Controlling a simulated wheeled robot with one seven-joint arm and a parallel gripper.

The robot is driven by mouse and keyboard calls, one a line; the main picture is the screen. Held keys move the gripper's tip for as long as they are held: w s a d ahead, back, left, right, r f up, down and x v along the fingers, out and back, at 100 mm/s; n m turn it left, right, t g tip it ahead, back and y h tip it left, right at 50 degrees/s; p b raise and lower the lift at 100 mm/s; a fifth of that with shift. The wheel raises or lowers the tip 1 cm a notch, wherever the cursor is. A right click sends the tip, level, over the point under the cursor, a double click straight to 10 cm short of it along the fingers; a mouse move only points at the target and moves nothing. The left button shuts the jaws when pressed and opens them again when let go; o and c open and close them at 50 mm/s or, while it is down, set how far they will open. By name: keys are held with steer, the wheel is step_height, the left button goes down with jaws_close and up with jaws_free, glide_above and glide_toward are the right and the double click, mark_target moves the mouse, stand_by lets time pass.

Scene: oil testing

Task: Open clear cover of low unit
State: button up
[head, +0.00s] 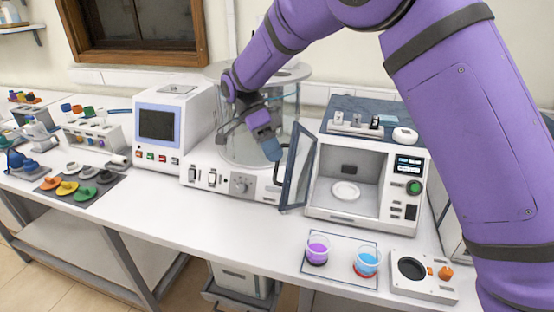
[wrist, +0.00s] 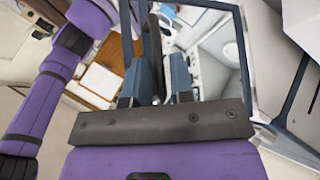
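The low white unit (head: 391,185) stands on the bench at right, its front open and a round white dish (head: 346,191) inside. Its clear cover (head: 298,168) is a dark-framed pane hinged at the left, swung outward and standing well open. The cover's dark frame also fills the upper middle of the wrist view (wrist: 245,65). A dark upright handle (head: 277,173) is on the cover's outer side. My gripper (head: 270,149) is at the top of this handle. In the wrist view its blue fingers (wrist: 164,85) are close together on either side of a dark bar that looks like the handle.
A white base unit (head: 240,184) with a clear cylinder is close behind my gripper. A mat (head: 314,268) with a purple cup (head: 317,248) and a blue cup (head: 367,262) lies in front of the low unit. A small panel (head: 425,284) stands at front right.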

steer(key=v, duration=0.8)
steer(key=shift+w+r, duration=0.15)
steer(key=shift+r, duration=0.1)
steer(key=shift+a, duration=0.1)
steer(key=s+d+r+n+t+y, duration=0.2)
steer(key=s+d+r, duration=0.15)
steer(key=d, duration=0.35)
steer(key=s+d+r+n+t+y, duration=0.1)
steer(key=s+d+r+n, duration=0.2)
steer(key=d+r, duration=0.3)
steer(key=s+d+r+n+t+y, duration=0.2)
steer(key=s+d+r, duration=0.2)
steer(key=d, duration=0.5)
steer(key=s+d+f+n+t, duration=0.2)
steer(key=s+d+n+t, duration=0.1)
steer(key=s, duration=0.7)
steer(key=s+d+f+n+t, duration=0.2)
steer(key=s+d+n+t, duration=0.1)
steer(key=s+d+n, duration=0.3)
steer(key=s+d, duration=0.2)
steer(key=s, duration=0.2)
steer(key=shift+d+f+t+y, duration=0.3)
steer(key=shift+d+t, duration=0.05)
steer(key=shift+t, duration=0.05)
